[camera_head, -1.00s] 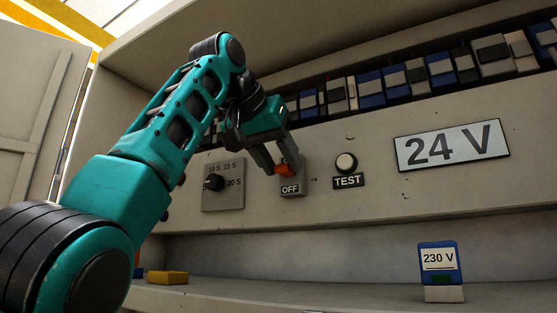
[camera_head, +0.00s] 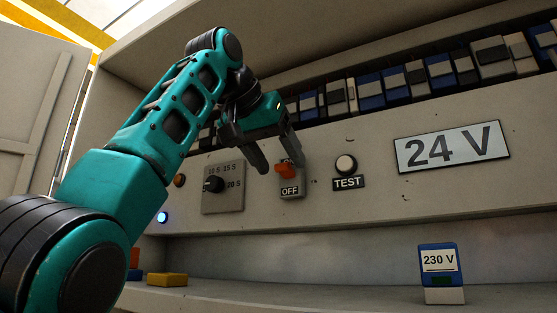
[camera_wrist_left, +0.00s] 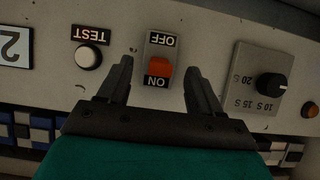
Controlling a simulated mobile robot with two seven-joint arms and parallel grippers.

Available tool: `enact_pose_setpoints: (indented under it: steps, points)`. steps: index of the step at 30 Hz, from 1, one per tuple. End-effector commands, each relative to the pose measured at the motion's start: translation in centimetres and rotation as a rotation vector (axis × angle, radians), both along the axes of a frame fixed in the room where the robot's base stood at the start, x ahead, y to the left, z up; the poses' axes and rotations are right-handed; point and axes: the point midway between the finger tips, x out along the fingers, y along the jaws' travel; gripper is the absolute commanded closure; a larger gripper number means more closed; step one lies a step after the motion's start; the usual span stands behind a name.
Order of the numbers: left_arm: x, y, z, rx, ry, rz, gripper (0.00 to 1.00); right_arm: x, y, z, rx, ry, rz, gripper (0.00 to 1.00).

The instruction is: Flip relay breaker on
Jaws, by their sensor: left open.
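The relay breaker is a small grey plate with an orange-red lever (camera_head: 286,170) on the panel, left of the TEST button. Its OFF label shows below the lever in the head view. In the left wrist view, which is upside down, the lever (camera_wrist_left: 160,67) sits against the ON label (camera_wrist_left: 157,82), and OFF (camera_wrist_left: 162,41) is fully clear. My left gripper (camera_head: 281,166) is open, with one finger on each side of the lever. In the wrist view both fingers (camera_wrist_left: 159,70) stand apart from it. My right gripper is not in view.
A timer knob (camera_head: 213,184) is left of the breaker, a TEST button (camera_head: 346,163) right. A 24 V sign (camera_head: 452,146) is further right. A blue lamp (camera_head: 162,217) glows beside my arm. A 230 V block (camera_head: 438,258) and a yellow block (camera_head: 167,279) stand on the shelf below.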

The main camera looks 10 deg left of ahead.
Motion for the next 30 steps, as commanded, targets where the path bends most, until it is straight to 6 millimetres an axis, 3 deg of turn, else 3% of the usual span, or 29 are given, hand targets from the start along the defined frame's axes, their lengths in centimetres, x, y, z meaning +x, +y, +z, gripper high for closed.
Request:
enact_pose_setpoints:
  steps: [15, 21, 30]
  points:
    - [-8.4, 3.5, 5.0, -0.002, -0.005, 0.0, 0.35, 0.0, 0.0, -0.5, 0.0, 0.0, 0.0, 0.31]
    - [-9.6, 4.0, 5.7, -0.002, -0.003, 0.0, 0.35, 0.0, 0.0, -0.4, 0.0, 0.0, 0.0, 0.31]
    - [-9.8, 4.1, 5.8, -0.002, -0.002, 0.0, 0.35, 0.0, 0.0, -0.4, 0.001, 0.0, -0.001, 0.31]
